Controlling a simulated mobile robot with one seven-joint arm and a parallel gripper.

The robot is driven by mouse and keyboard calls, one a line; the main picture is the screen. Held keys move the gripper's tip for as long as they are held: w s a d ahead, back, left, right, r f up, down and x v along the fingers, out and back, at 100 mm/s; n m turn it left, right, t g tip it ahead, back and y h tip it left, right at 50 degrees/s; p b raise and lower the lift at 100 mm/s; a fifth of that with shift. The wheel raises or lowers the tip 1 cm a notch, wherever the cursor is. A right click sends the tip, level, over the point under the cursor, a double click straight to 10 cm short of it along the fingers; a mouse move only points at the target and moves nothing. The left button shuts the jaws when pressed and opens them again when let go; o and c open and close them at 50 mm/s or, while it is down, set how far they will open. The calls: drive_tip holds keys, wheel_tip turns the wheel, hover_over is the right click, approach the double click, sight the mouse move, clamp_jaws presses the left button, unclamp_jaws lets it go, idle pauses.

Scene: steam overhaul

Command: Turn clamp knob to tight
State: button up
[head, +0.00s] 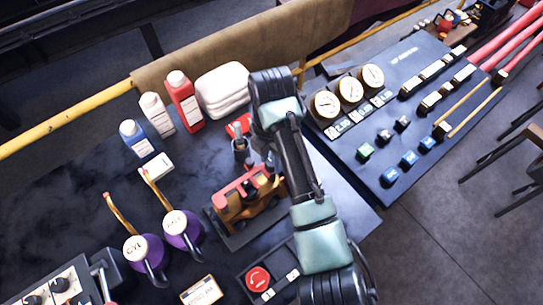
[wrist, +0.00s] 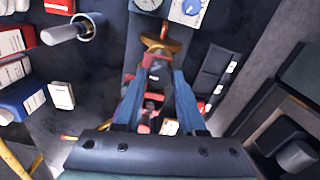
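My gripper (wrist: 157,80) points down with its two blue fingers apart and nothing held between them. In the head view it is mostly hidden behind my arm, above the small red and orange model locomotive (head: 243,197). In the wrist view the locomotive's red and dark parts (wrist: 153,102) show between and below the fingers. A brass-orange rounded piece (wrist: 160,43) lies just beyond the fingertips, apart from them. It may be the clamp knob, but I cannot tell for sure. No tight mark is readable.
Bottles (head: 184,100) and a white towel stack (head: 222,88) stand behind. Two purple oilers (head: 181,229) are left of the locomotive. A red stop button (head: 258,279) sits in front. A gauge panel (head: 400,120) is at right. A grey-handled cup (wrist: 87,27) stands near the fingers.

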clamp_jaws()
